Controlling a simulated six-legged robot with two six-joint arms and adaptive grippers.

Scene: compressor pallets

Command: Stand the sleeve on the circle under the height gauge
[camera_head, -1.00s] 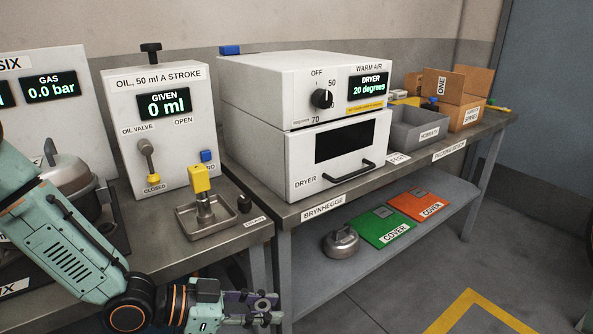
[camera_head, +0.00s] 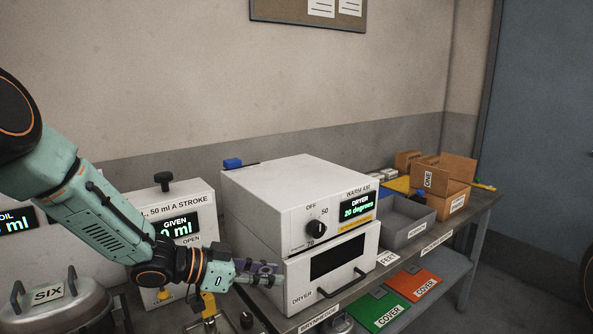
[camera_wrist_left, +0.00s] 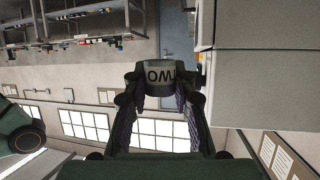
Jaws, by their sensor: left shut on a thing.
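My left gripper (camera_head: 266,274) is in front of the dryer's left front side in the head view. It is shut on a short, round, dark piece with a pale band marked TWO, which I take for the sleeve (camera_wrist_left: 160,74). In the left wrist view the sleeve sits between the two fingertips. In the head view the sleeve is small and hard to tell from the fingers. The height gauge and its circle do not show in these frames. My right gripper is not in view.
The white dryer (camera_head: 300,205) stands close beside the gripper. The oil dispenser (camera_head: 177,203) is partly behind my left arm. A lidded pot marked SIX (camera_head: 50,300) is at lower left. Right of the dryer are a grey bin (camera_head: 408,222) and cardboard boxes (camera_head: 455,190).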

